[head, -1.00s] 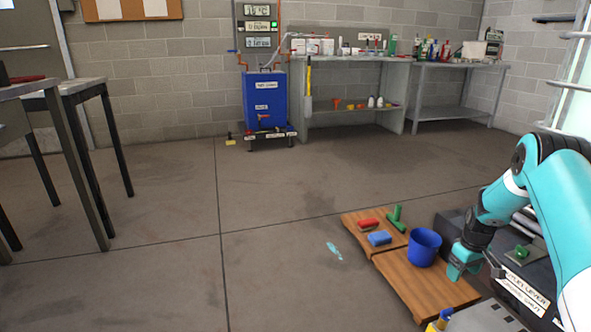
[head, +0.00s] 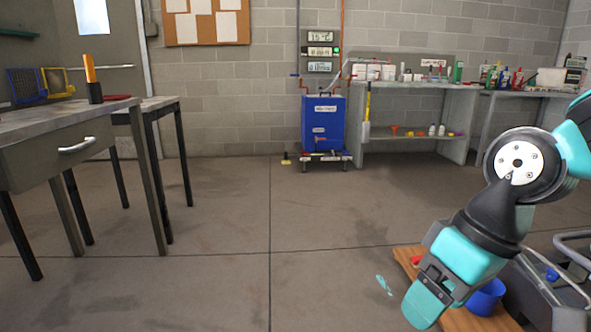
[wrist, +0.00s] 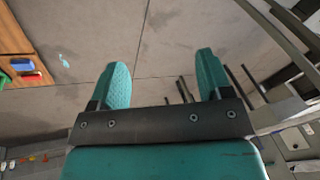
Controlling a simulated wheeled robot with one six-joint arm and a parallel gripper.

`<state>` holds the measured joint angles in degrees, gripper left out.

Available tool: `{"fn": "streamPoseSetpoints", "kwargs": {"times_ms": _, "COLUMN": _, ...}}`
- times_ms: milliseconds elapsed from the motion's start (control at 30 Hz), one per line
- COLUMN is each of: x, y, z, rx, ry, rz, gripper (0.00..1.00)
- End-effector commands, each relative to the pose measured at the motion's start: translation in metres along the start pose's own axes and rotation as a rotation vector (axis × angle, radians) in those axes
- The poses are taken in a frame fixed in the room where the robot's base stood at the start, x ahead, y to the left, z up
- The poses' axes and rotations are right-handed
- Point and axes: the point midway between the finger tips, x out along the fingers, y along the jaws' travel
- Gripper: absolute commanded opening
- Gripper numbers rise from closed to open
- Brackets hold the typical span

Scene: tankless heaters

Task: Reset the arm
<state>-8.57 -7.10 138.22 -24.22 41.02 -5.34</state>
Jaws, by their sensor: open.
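My arm is teal and black and reaches in from the right of the head view, bent downward. My gripper (head: 424,306) hangs at the lower right in front of the wooden boards.
A wooden board (head: 408,256) lies at the lower right; a red and a blue block (wrist: 32,77) show on it in the wrist view. A blue heater unit (head: 323,130) stands at the back wall beside a shelf bench (head: 430,136). A workbench (head: 60,120) stands left. The middle floor is clear.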

Motion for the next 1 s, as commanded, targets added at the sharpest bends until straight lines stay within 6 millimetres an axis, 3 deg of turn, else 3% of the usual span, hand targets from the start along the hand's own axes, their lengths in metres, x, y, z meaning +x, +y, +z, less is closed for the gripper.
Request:
{"fn": "streamPoseSetpoints", "kwargs": {"times_ms": 33, "x": -0.003, "y": -0.018, "z": 0.013, "rx": -0.023, "ry": 0.0, "rz": -0.013, "gripper": 0.72}}
{"fn": "streamPoseSetpoints", "kwargs": {"times_ms": 200, "x": -0.006, "y": -0.066, "z": 0.059, "rx": -0.079, "ry": -0.012, "rz": -0.06, "gripper": 0.72}}
{"fn": "streamPoseSetpoints", "kwargs": {"times_ms": 233, "x": -0.022, "y": -0.066, "z": 0.05, "rx": -0.069, "ry": -0.011, "rz": -0.056, "gripper": 0.72}}
{"fn": "streamPoseSetpoints", "kwargs": {"times_ms": 567, "x": -0.103, "y": -0.086, "z": 0.031, "rx": -0.066, "ry": -0.012, "rz": -0.055, "gripper": 0.72}}
{"fn": "streamPoseSetpoints", "kwargs": {"times_ms": 1000, "x": -0.261, "y": -0.128, "z": -0.002, "rx": -0.066, "ry": -0.011, "rz": -0.055, "gripper": 0.72}}
